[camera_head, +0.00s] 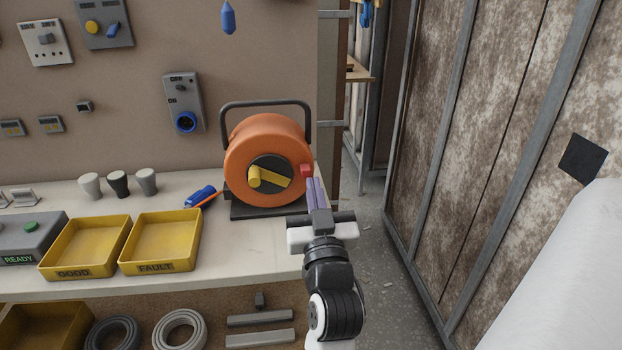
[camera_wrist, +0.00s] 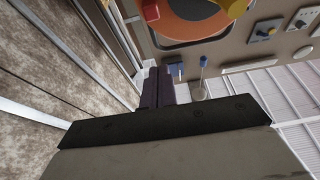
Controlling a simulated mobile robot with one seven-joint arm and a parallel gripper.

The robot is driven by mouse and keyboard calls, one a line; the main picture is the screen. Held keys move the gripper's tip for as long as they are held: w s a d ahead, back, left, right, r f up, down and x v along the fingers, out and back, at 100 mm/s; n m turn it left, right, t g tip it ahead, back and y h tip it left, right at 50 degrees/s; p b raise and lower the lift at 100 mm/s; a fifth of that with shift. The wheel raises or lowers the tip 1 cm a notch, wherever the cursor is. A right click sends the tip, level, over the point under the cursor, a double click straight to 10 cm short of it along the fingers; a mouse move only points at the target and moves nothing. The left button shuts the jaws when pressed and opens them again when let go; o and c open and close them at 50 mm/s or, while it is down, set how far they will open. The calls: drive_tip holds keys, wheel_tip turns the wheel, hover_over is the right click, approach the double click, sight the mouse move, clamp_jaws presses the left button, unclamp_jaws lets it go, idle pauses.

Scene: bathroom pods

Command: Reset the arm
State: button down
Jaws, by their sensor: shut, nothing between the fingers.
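My gripper (camera_head: 314,192) is at the right end of the workbench in the head view, with its two purple-grey fingers together and nothing between them. The shut fingers also show in the wrist view (camera_wrist: 157,88). The arm reaches up from the bottom of the head view. The fingertips are close to the red block (camera_head: 306,170) on the right side of the orange cable reel (camera_head: 240,150); I cannot tell whether they touch. The reel has a yellow crank and a dark handle frame, and also shows at the top of the wrist view (camera_wrist: 192,28).
Yellow trays marked GOOD (camera_head: 62,272) and FAULT (camera_head: 153,267) stand on the bench (camera_head: 245,262). A blue connector (camera_head: 201,195) lies left of the reel. Panelled walls (camera_head: 480,130) stand to the right, with open floor (camera_head: 375,255) between. A white surface (camera_head: 570,280) fills the lower right.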

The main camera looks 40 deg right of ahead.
drive_tip(key=shift+s+a+f, duration=0.25)
drive_tip(key=shift+s+a, duration=0.15)
drive_tip(key=shift+s, duration=0.15)
